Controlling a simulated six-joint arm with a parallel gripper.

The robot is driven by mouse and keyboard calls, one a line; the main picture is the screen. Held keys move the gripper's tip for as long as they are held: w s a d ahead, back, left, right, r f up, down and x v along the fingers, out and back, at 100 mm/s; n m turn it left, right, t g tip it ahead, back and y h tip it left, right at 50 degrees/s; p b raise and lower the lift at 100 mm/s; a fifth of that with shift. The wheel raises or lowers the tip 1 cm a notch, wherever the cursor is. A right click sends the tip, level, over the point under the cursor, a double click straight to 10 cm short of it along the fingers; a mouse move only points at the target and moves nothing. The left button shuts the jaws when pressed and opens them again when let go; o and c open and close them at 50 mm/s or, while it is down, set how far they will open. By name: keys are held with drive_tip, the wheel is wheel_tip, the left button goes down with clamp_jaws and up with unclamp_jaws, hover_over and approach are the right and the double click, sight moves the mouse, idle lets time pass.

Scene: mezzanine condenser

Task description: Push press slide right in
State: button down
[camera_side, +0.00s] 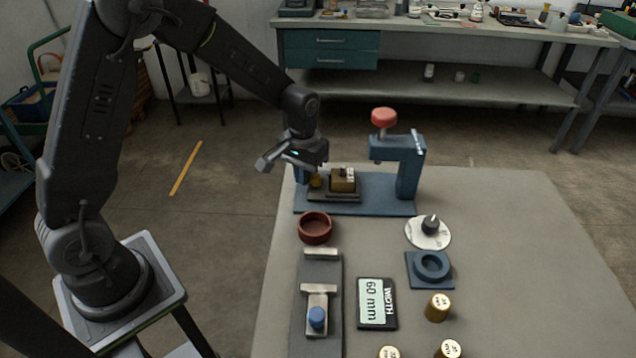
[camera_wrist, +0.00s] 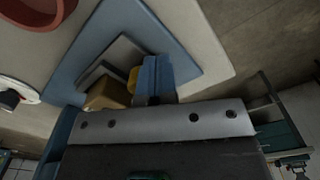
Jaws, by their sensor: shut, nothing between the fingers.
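The press (camera_side: 410,165) has a blue base and post with a red knob (camera_side: 384,117) on top. Its grey slide (camera_side: 345,195) lies on the left part of the base and carries a brass-brown block (camera_side: 343,180). A yellow knob (camera_side: 316,181) is at the slide's left end. In the wrist view the block (camera_wrist: 107,94) and yellow knob (camera_wrist: 133,79) are partly hidden. My gripper (camera_side: 301,181) is shut and empty, low over the base just left of the yellow knob. Its blue fingers (camera_wrist: 153,68) show beside the knob; I cannot tell whether they touch.
A dark red bowl (camera_side: 315,228) stands in front of the base. Nearby are a white dial (camera_side: 428,232), a blue ring holder (camera_side: 431,268), a width display (camera_side: 377,303), a clamp fixture (camera_side: 318,300) and several brass cylinders (camera_side: 437,307). The table's right side is clear.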

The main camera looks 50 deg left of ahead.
sight(334, 174)
drive_tip(key=shift+w+d, duration=2.4)
drive_tip(key=shift+s+a, duration=0.45)
drive_tip(key=shift+r, duration=3.5)
